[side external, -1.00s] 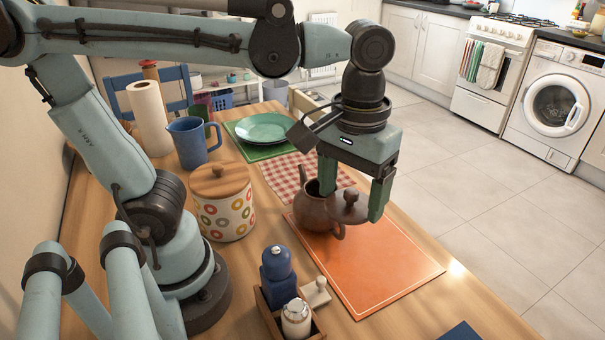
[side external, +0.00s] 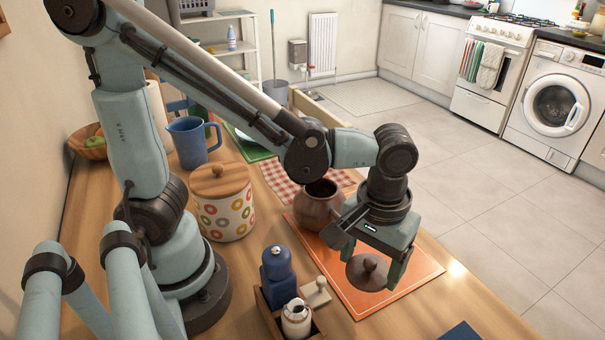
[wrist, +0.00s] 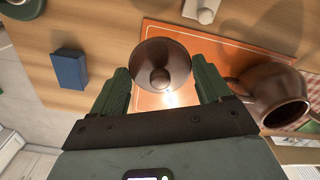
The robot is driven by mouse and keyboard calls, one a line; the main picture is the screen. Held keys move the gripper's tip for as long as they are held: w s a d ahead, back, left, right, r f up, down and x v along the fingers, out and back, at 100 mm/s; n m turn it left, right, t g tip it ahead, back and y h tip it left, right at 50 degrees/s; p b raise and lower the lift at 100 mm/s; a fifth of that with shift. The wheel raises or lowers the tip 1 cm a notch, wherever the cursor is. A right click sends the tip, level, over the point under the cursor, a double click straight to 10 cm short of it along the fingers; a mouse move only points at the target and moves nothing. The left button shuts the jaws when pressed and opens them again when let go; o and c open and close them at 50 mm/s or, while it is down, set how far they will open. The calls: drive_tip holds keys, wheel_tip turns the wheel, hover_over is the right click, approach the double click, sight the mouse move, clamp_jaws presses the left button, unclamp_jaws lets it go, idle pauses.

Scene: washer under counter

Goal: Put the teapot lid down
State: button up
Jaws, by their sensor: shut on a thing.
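The brown teapot lid (side external: 367,273) with its round knob is between the fingers of my gripper (side external: 372,272), which is shut on it. In the wrist view the lid (wrist: 161,68) sits between the two green fingers, knob facing the camera. The lid is over the near part of the orange mat (side external: 412,268); I cannot tell whether it touches the mat. The brown teapot (side external: 318,208) stands open and upright at the mat's far left, partly behind my wrist. In the wrist view the teapot (wrist: 275,97) is to the right of the fingers.
A wooden caddy holds a blue mill (side external: 277,265) and a white shaker (side external: 296,317), left of the mat. A patterned canister (side external: 223,205) and a blue jug (side external: 191,141) stand further left. A dark blue object (side external: 460,331) lies near the front edge. The mat's right part is clear.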

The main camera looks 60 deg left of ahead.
sight(372, 268)
drive_tip(key=w+a+f, duration=0.2)
drive_tip(key=w, duration=0.1)
drive_tip(key=shift+a+f, duration=0.15)
drive_tip(key=shift+f, duration=1.95)
drive_tip(key=shift+f, duration=0.1)
drive_tip(key=o, duration=1)
